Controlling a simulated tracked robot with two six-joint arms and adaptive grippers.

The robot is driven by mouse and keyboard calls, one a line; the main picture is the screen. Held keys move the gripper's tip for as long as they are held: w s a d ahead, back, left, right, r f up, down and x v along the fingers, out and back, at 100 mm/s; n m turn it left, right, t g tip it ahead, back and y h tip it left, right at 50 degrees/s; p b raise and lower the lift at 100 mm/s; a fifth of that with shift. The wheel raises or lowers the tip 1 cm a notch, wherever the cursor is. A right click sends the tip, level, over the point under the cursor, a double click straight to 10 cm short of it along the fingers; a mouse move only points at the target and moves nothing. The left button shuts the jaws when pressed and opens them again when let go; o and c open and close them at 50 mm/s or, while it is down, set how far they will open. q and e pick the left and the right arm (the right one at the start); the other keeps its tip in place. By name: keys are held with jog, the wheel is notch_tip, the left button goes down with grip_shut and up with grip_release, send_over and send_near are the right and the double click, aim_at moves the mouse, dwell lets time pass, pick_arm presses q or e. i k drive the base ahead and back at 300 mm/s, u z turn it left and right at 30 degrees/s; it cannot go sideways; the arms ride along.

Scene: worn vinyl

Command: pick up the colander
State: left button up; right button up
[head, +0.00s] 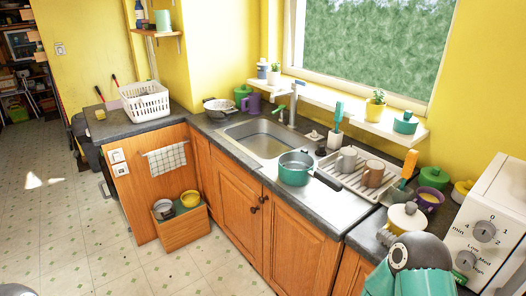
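The colander (219,109) looks like a grey metal bowl with side handles. It stands upright on the dark countertop, left of the sink and near the back wall. Nothing touches it from my side. A teal and dark grey part of my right arm shows at the bottom right, far from the colander. A small grey ribbed piece beyond it, possibly my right gripper (387,238), is beside a cream lidded pot. I cannot tell whether it is open or shut. My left gripper is not in view.
The sink (260,138) lies right of the colander. A teal saucepan (294,174) stands on the counter in front, its handle pointing right. A white basket (145,101) is to the left. A dish rack (357,176) with mugs and a white appliance (490,225) are at right.

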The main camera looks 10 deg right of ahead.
aim_at(220, 111)
jog(key=u, duration=0.2)
jog(key=i, duration=0.45)
jog(key=u, duration=0.5)
jog(key=i, duration=1.85)
jog(key=z, duration=0.55)
